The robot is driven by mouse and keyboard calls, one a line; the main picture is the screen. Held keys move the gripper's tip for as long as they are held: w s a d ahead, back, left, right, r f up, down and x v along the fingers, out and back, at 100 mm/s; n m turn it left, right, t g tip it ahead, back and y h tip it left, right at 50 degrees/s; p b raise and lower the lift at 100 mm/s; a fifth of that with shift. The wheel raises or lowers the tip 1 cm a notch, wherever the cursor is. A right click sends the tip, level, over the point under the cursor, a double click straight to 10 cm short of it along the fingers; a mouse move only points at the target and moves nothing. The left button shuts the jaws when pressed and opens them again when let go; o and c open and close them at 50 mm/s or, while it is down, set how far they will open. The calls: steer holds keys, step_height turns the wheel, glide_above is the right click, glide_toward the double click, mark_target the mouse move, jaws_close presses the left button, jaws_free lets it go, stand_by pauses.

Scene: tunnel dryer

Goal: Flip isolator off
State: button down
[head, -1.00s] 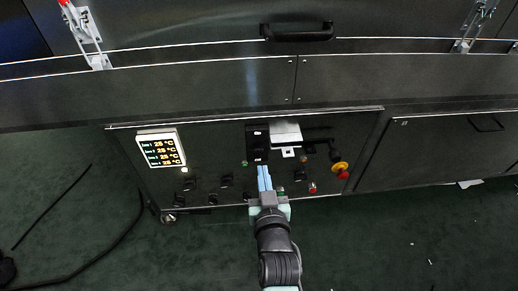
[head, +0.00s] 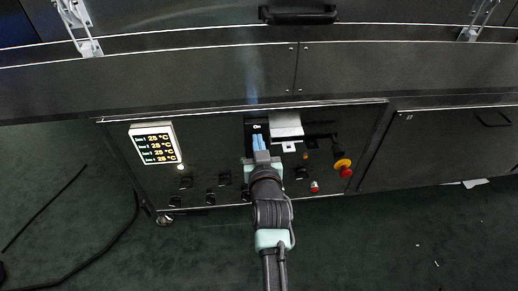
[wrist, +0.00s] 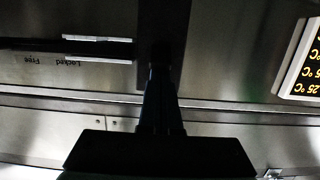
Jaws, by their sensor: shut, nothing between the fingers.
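A black switch box (head: 255,125), which looks like the isolator, is set in the dark control panel in the head view. My gripper (head: 258,138) is shut and empty, with its pale blue fingers in front of the box and hiding its lower part. In the wrist view the box is a dark upright strip (wrist: 165,20), and my gripper (wrist: 159,66) overlaps its lower end. Whether the fingertips touch it, and how its lever stands, I cannot tell.
A temperature display (head: 154,143) is on the panel's left. A red and yellow knob (head: 343,167) is on the right. A silver plate (head: 286,124) and a dark bar handle marked Locked and Free (wrist: 65,46) are beside the box. Several small knobs sit below.

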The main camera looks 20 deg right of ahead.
stand_by(0.4)
steer(key=shift+s+f+t+b, duration=0.1)
steer(key=shift+f+t+b, duration=0.15)
steer(key=shift+b, duration=0.65)
steer(key=shift+s+t+b, duration=0.1)
steer(key=shift+t+b, duration=0.25)
steer(key=shift+b, duration=0.5)
